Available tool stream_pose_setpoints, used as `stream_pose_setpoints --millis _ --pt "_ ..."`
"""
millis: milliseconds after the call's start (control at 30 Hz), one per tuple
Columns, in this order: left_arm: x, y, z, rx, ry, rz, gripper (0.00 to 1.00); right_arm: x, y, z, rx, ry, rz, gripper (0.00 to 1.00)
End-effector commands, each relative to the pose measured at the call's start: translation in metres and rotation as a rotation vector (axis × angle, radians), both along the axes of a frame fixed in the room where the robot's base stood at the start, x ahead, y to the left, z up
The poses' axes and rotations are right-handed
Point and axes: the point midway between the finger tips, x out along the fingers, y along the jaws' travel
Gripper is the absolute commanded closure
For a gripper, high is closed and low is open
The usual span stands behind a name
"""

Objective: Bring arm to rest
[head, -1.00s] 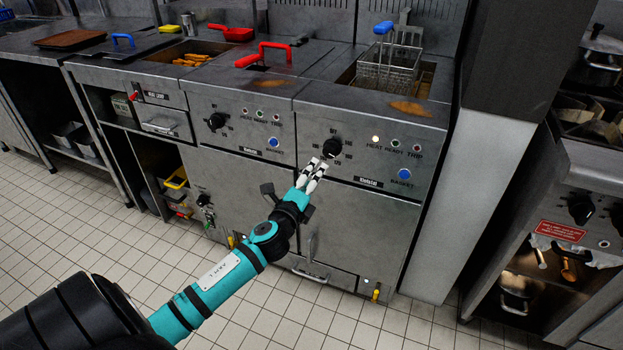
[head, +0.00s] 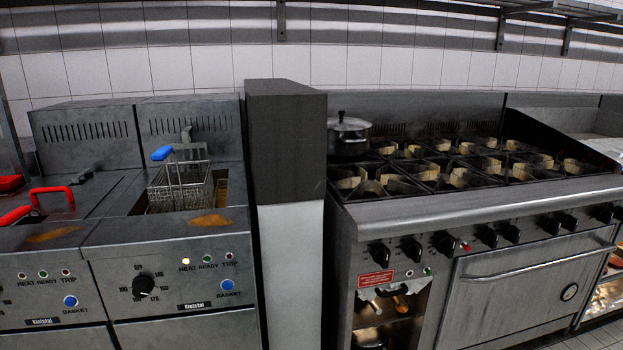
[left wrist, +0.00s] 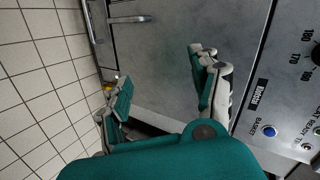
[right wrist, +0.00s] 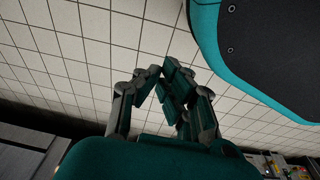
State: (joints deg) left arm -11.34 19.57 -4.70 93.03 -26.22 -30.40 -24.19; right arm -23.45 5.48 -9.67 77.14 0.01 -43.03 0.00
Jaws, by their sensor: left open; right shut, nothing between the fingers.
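Neither arm shows in the head view now. In the left wrist view my left gripper (left wrist: 165,90) is open and empty, its fingers spread in front of the fryer's steel door (left wrist: 160,45). The fryer's knob (left wrist: 316,54) and blue basket button (left wrist: 269,131) show at the right of that view. In the right wrist view my right gripper (right wrist: 160,80) is shut with nothing between its fingers, over the white tiled floor (right wrist: 80,50). A teal and black part of my own body fills the upper right there.
In the head view a fryer with a wire basket (head: 180,190) and blue handle stands left. A steel pillar (head: 289,240) separates it from a stove (head: 480,205) bearing a lidded pot (head: 348,136). A red handle (head: 52,193) is at far left.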

Motion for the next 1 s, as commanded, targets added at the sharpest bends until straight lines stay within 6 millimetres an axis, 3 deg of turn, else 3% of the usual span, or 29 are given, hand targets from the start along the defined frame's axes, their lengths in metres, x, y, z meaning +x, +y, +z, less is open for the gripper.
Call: stream_pose_setpoints --millis 33,200,400,733,800,1000 --pt "-0.023 -0.012 -0.034 -0.093 0.064 0.049 0.36 0.000 0.000 0.000 0.000 0.000 0.000 1.00" --pt "-0.102 -0.054 -0.124 -0.378 0.260 0.241 0.36 0.000 0.000 0.000 0.000 0.000 0.000 1.00" --pt "-0.180 -0.101 -0.185 -0.592 0.434 0.431 0.36 0.000 0.000 0.000 0.000 0.000 0.000 1.00" --pt "-0.279 -0.163 -0.232 -0.793 0.639 0.673 0.36 0.000 0.000 0.000 0.000 0.000 0.000 1.00" --pt "-0.289 -0.161 -0.222 -0.789 0.650 0.683 0.36 -0.012 -0.002 0.010 -0.002 0.014 0.002 1.00" --pt "-0.326 -0.154 -0.218 -0.774 0.672 0.687 0.36 -0.049 -0.008 0.014 -0.006 0.039 0.008 1.00"
